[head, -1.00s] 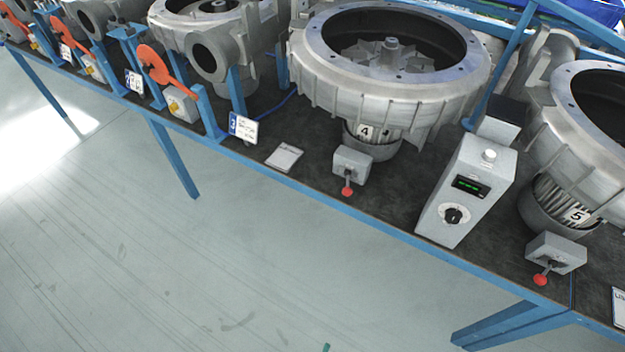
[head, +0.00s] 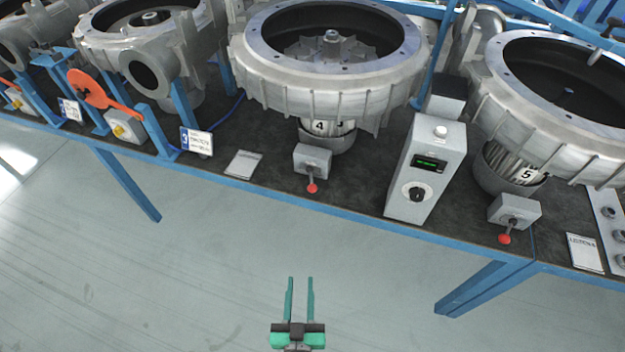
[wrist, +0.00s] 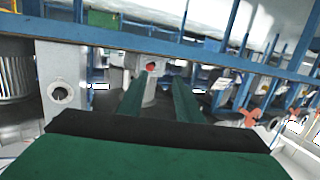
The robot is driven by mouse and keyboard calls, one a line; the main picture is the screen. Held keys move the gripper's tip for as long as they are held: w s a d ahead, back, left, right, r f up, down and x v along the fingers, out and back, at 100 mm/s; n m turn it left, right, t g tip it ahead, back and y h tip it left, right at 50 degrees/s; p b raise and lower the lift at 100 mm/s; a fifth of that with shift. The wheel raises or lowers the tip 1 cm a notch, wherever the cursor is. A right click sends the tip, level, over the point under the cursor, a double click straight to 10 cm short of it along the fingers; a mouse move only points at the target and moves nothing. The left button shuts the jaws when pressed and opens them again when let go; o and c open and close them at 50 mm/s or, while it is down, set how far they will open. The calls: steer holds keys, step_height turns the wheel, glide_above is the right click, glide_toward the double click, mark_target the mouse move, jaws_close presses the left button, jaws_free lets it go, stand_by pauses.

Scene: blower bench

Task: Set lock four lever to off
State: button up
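The lock four lever is a red-knobbed lever (head: 312,188) on a small grey box (head: 312,160) under the blower marked 4 (head: 320,127). Its knob hangs downward at the bench's front side. In the wrist view a red knob (wrist: 151,67) shows just beyond my fingers; I cannot be sure which lever it belongs to. My gripper (head: 299,280) is in front of the bench, over the floor, below the lever in the head view. Its two green fingers are apart with nothing between them.
A grey control box (head: 428,165) with a dial stands right of the lever. A similar red-knobbed lever (head: 504,238) sits under blower 5. A white card (head: 243,164) lies to the left. The blue bench edge (head: 350,217) runs across; the floor in front is clear.

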steer(key=w, duration=1.1)
steer(key=n+t+h, duration=0.1)
steer(key=t, duration=0.1)
glide_toward(312, 182)
steer(key=w, duration=0.8)
steer(key=w+d, duration=0.1)
steer(key=w, duration=0.2)
steer(key=shift+w+d+f, duration=0.1)
steer(key=shift+w+f, duration=0.05)
steer(key=shift+w, duration=0.1)
steer(key=shift+h, duration=0.3)
jaws_close()
